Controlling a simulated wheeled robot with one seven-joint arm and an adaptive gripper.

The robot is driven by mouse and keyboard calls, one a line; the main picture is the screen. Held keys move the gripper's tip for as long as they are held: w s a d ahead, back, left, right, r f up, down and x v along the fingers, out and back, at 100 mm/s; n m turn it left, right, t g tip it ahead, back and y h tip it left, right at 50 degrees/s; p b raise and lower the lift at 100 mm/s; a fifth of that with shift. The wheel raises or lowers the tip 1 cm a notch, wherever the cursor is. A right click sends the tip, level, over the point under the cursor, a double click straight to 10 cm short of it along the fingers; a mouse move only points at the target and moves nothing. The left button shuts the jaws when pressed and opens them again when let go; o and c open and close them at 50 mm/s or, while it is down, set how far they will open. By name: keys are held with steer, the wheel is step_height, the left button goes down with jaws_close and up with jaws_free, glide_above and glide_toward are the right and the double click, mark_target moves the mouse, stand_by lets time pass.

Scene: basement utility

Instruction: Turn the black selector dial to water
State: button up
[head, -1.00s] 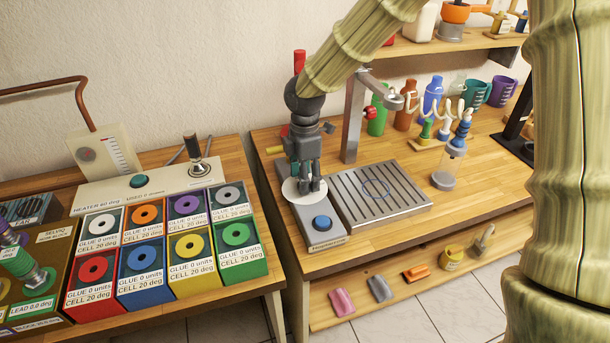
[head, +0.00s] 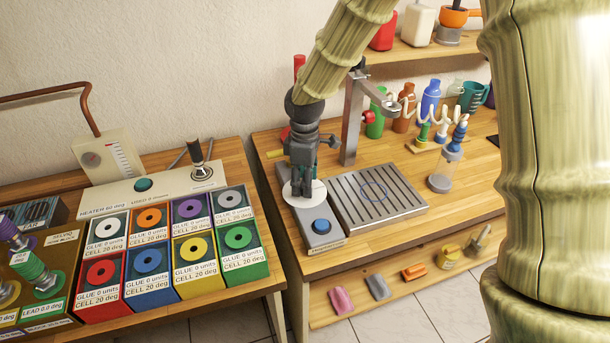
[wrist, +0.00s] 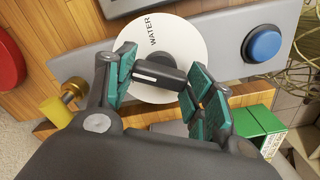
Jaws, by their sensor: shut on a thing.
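The black selector dial (wrist: 160,76) is a short bar knob with a white line on its left part in the wrist view. It sits at the middle of a white disc (wrist: 185,42), which also shows in the head view (head: 316,192). The word WATER is printed on the disc above the knob in the wrist view, while the white line points left. My gripper (wrist: 158,80) is shut on the dial, with green-padded fingers at its two ends. In the head view my gripper (head: 303,187) points down over the disc and hides the dial.
A blue button (head: 321,226) is on the same grey base, close to the disc. A slotted metal drip tray (head: 378,198) and a metal stand (head: 352,120) are beside it. Coloured glue cells (head: 150,260) fill the left bench. Bottles and mugs stand behind.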

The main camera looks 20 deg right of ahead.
steer(key=m+p, duration=0.2)
steer(key=m, duration=0.4)
steer(key=shift+w+r+m, duration=0.1)
steer(key=shift+r+m, duration=0.05)
steer(key=shift+m, duration=0.15)
steer(key=m+p, duration=0.2)
steer(key=m, duration=0.3)
steer(key=shift+m, duration=0.3)
steer(key=o, duration=1)
step_height(320, 180, up, 12)
stand_by(0.6)
